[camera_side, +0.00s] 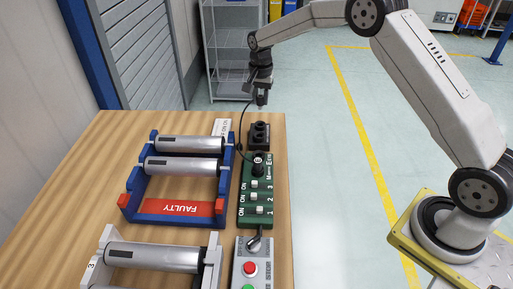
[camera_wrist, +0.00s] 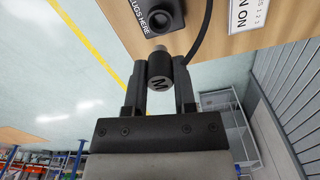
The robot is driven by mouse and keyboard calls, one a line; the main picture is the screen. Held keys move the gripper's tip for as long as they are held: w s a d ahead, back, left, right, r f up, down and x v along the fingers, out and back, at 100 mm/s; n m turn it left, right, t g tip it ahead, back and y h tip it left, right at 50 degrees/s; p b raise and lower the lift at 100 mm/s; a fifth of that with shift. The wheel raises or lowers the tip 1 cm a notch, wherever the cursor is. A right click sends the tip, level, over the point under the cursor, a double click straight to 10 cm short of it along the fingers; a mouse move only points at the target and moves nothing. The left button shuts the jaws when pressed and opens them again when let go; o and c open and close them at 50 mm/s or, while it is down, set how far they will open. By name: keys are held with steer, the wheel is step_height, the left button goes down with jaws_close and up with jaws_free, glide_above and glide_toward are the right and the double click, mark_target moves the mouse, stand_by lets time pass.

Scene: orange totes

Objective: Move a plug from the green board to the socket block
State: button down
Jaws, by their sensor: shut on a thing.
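My gripper (camera_side: 261,99) is shut on a black plug. In the wrist view the plug (camera_wrist: 161,72) sits between both fingers, with an "M" on its end and a metal tip towards the block. The black socket block (camera_side: 259,136) stands at the far end of the table. It also shows at the top of the wrist view (camera_wrist: 151,22), with one round socket and "PLUGS HERE" visible. The plug is above the block and apart from it. The green board (camera_side: 246,205) lies nearer, with several white switches and a black plug or socket (camera_side: 258,163) at its far end.
A black cable (camera_side: 240,130) hangs left of the block, between gripper and board. A blue rack (camera_side: 134,200) marked "FAULTY" holds metal rollers left of the board. A grey button box (camera_side: 240,268) and a white rack (camera_side: 215,255) stand nearer. The table edge is close on the right.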

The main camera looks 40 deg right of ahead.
steer(key=shift+f, duration=0.15)
steer(key=shift+f, duration=2.35)
steer(key=shift+f, duration=1.15)
steer(key=shift+c, duration=1.7)
jaws_free()
steer(key=shift+r, duration=3.9)
steer(key=shift+s, duration=0.1)
